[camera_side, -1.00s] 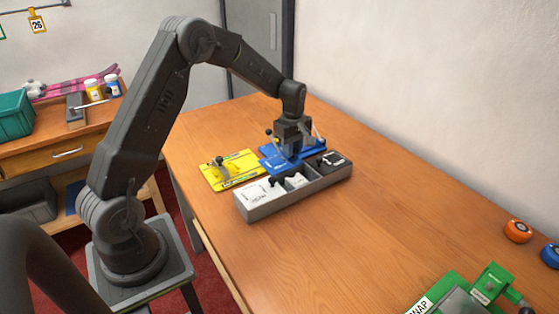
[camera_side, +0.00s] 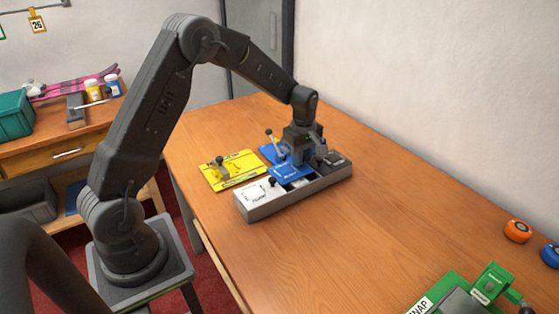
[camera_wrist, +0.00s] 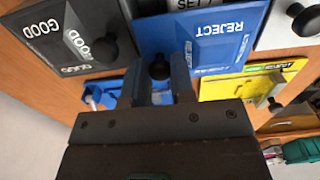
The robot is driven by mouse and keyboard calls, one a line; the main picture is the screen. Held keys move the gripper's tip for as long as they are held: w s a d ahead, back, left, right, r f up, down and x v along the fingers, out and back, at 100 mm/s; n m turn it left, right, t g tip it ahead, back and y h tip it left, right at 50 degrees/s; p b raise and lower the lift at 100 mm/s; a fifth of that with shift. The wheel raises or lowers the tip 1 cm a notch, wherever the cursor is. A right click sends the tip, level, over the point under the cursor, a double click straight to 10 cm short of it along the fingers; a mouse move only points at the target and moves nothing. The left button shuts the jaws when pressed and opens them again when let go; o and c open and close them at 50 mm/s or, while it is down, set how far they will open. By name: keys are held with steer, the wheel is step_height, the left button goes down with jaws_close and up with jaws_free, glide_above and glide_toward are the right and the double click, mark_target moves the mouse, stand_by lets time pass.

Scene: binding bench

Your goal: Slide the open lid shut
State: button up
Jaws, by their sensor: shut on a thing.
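The open lid is a blue plate marked REJECT (camera_wrist: 205,40), with a black knob (camera_wrist: 159,67) at its near edge in the wrist view. My gripper (camera_wrist: 158,82) is shut on this knob, one finger on each side. In the side view my gripper (camera_side: 297,156) is over the grey box (camera_side: 290,201), and the blue lid (camera_side: 288,171) lies across most of its middle compartment.
A white lid (camera_side: 257,193) and a dark grey lid marked GOOD (camera_wrist: 60,30) cover the neighbouring compartments, each with a black knob. A yellow plate with a clamp (camera_side: 240,172) and a blue plate with a clamp (camera_side: 267,151) lie behind the box.

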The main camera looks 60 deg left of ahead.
mark_target(308, 171)
steer(key=shift+d, duration=1.55)
steer(key=o, duration=0.4)
steer(key=shift+r, duration=5.05)
